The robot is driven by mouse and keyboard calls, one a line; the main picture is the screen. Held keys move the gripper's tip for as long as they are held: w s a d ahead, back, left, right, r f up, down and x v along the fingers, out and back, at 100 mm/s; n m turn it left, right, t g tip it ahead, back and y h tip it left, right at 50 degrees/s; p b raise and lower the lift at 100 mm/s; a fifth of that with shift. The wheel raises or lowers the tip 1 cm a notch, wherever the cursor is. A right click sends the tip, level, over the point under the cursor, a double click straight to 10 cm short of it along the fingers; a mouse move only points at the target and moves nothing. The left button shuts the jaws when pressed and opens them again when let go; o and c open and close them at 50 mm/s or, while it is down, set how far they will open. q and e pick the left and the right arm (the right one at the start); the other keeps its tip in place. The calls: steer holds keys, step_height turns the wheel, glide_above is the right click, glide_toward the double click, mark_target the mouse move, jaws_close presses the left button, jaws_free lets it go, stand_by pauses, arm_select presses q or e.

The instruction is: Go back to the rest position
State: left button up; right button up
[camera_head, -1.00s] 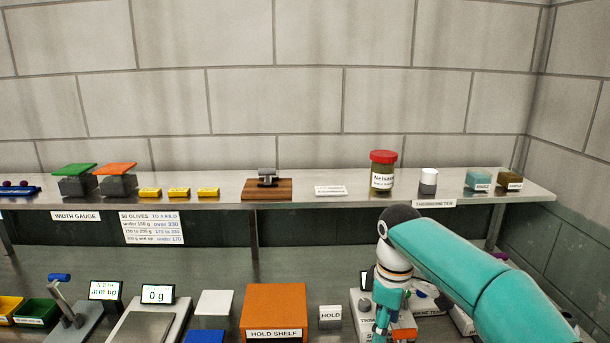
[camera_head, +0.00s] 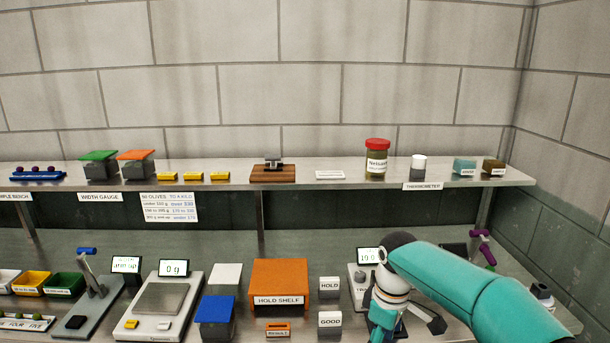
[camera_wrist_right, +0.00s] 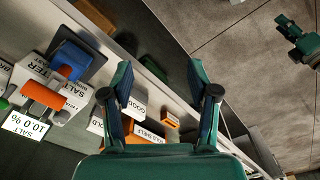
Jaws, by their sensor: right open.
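My right arm comes in from the right in the head view, over the right part of the lower bench. My right gripper (camera_wrist_right: 162,100) shows in the right wrist view, with its two fingers spread apart and nothing between them. In the head view its fingers are mostly hidden below the arm at the bottom edge. In the wrist view the bench front edge, the orange hold shelf and the floor lie beyond the fingers.
The lower bench holds a scale (camera_head: 160,301) reading 0 g, the orange hold shelf (camera_head: 279,277), a blue-topped block (camera_head: 216,309) and white HOLD and GOOD blocks (camera_head: 330,319). A red-lidded jar (camera_head: 376,160) stands on the upper shelf. An orange-and-blue device (camera_wrist_right: 50,95) is beside the gripper.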

steer(key=s+a+f+m+y, duration=0.15)
steer(key=s+f, duration=0.25)
steer(key=f, duration=0.6)
steer(key=s+a+f+m+y, duration=0.1)
steer(key=s+f+m, duration=0.25)
steer(key=f, duration=0.75)
steer(key=s+f+m, duration=0.4)
steer(key=s+f, duration=0.1)
steer(key=s, duration=0.4)
steer(key=s+f+m+y, duration=0.1)
steer(key=s+f+m, duration=0.2)
steer(key=s, duration=0.7)
steer(key=shift+s+a+f+m, duration=0.3)
steer(key=shift+f+m, duration=0.1)
steer(key=shift+f, duration=0.45)
